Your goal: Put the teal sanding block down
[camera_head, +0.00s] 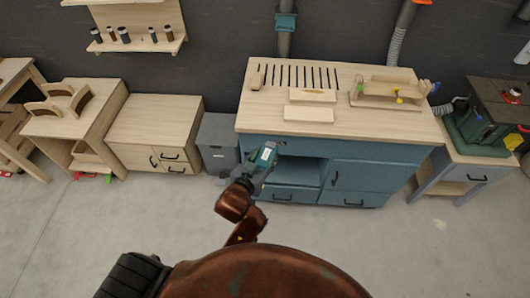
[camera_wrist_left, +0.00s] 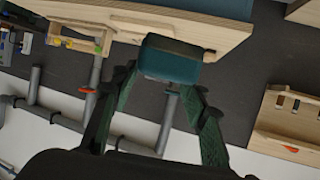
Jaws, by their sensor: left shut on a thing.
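The teal sanding block (camera_wrist_left: 168,58) shows in the left wrist view between the fingertips of my left gripper (camera_head: 274,147). The gripper is shut on it. In the head view the gripper is at the front edge of the blue workbench's wooden top (camera_head: 408,127), towards its left end, and the block is hard to make out there. In the left wrist view the block overlaps the edge of a pale wooden board (camera_wrist_left: 110,22); I cannot tell whether they touch. My right gripper is not in view.
The front strip of the top is mostly clear. A grey bin (camera_head: 217,140) and wooden cabinet (camera_head: 157,131) stand left, a green machine (camera_head: 478,128) right.

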